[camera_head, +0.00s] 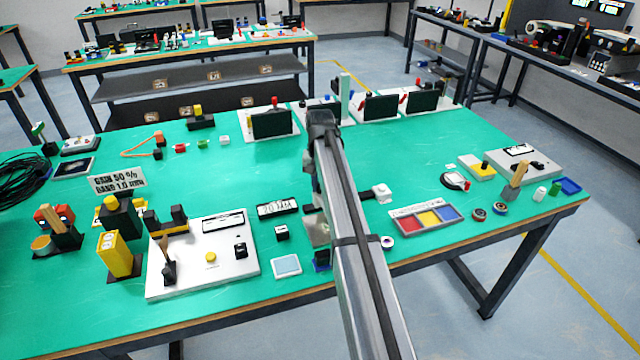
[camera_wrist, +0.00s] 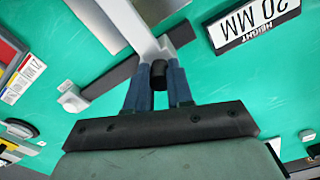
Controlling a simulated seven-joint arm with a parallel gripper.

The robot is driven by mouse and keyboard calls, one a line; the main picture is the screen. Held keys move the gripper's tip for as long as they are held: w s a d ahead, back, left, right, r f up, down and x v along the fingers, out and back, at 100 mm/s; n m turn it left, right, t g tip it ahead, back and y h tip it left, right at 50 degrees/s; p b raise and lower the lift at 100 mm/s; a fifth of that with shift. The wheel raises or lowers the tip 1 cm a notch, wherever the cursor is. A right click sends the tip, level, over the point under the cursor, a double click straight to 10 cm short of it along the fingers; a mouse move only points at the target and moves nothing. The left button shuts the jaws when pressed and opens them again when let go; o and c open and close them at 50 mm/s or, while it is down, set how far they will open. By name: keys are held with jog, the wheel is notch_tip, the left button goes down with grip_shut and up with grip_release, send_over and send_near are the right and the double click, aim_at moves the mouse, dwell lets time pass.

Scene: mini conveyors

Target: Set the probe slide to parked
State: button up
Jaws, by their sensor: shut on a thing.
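My gripper (camera_wrist: 160,72) is shut in the wrist view. Its two blue fingers stand close on either side of a black knob (camera_wrist: 158,80). The knob sits against a pale grey bar (camera_wrist: 148,47), which I take for the probe slide. A dark rail (camera_wrist: 112,77) runs beside it to a white end block (camera_wrist: 72,103). The end block also shows there (camera_head: 381,192), right of my arm. My arm hides the knob, and no parked mark is readable.
A "20 MM" height label (camera_head: 277,209) lies left of my arm, with a white panel (camera_head: 240,265) farther left. A red, yellow and blue tray (camera_head: 400,213) is on the right. Screens on white bases stand behind.

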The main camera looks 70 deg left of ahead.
grip_shut()
jog(key=w, duration=1.3)
jog(key=shift+w, duration=0.3)
jog(key=shift+o, duration=1.9)
grip_release()
jog(key=shift+w, duration=0.1)
jog(key=shift+o, duration=1.4)
notch_tip(320, 180, up, 14)
